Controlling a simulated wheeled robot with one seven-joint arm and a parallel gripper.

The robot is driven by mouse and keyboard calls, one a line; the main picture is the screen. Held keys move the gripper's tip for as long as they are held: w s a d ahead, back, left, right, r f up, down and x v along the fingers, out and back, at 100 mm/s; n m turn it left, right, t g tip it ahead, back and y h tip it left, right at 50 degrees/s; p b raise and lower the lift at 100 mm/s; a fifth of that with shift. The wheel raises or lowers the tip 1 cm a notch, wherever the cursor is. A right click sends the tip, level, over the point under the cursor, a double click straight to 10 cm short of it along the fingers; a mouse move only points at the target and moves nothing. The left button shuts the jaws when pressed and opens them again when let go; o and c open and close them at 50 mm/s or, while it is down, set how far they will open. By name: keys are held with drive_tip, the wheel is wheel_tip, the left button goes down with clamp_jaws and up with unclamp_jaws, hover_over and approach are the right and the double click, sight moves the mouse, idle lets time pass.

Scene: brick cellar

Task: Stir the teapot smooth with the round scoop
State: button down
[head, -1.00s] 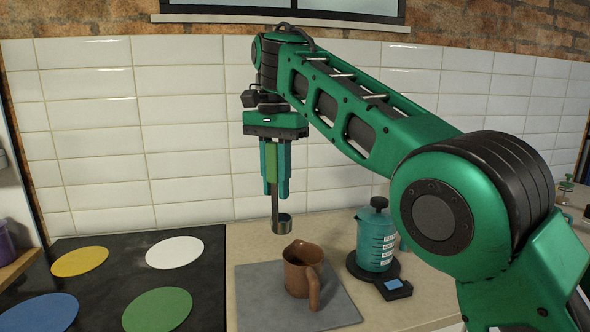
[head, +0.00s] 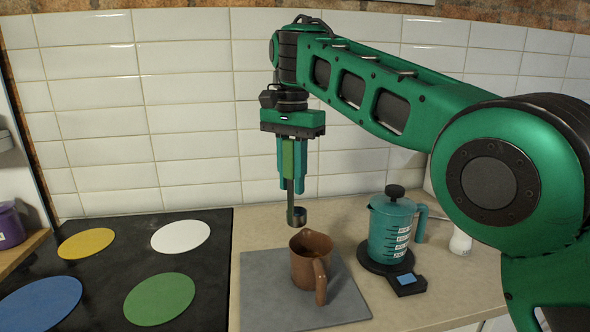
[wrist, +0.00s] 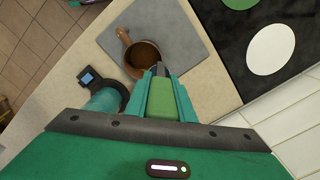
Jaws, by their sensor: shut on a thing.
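A brown pot with a side handle (head: 304,270), which I take for the teapot, stands upright on a grey mat (head: 262,290). In the wrist view the pot (wrist: 128,62) is open at the top, with brown contents inside. My gripper (head: 291,188) points down, shut on the green handle of the round scoop (head: 298,217). The scoop's round metal bowl hangs just above the pot's rim, toward its left side, outside it. In the wrist view the scoop's green grip (wrist: 161,100) sits between my fingers, and its bowl is mostly hidden.
A teal lidded jug with measuring marks (head: 389,235) stands on a black base with a blue display (head: 404,281), right of the mat. A black hob (head: 215,270) with coloured discs lies to the left. A purple container (head: 10,226) is at far left. The tiled wall is behind.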

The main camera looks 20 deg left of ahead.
drive_tip(key=shift+d+r+y, duration=0.1)
drive_tip(key=shift+d+y, duration=0.3)
drive_tip(key=shift+d, duration=0.1)
drive_tip(key=shift+d+y, duration=0.4)
drive_tip(key=shift+y, duration=0.1)
drive_tip(key=s+d+f+t+y, duration=0.1)
drive_tip(key=d+f+y, duration=0.3)
drive_tip(key=y, duration=0.6)
drive_tip(key=s+d+f+t+y, duration=0.2)
drive_tip(key=d+f+t+y, duration=0.2)
drive_tip(key=y, duration=0.6)
drive_tip(key=shift+d+f, duration=0.6)
drive_tip(key=shift+f, duration=0.1)
idle(0.8)
drive_tip(key=shift+t+y, duration=0.3)
idle(1.1)
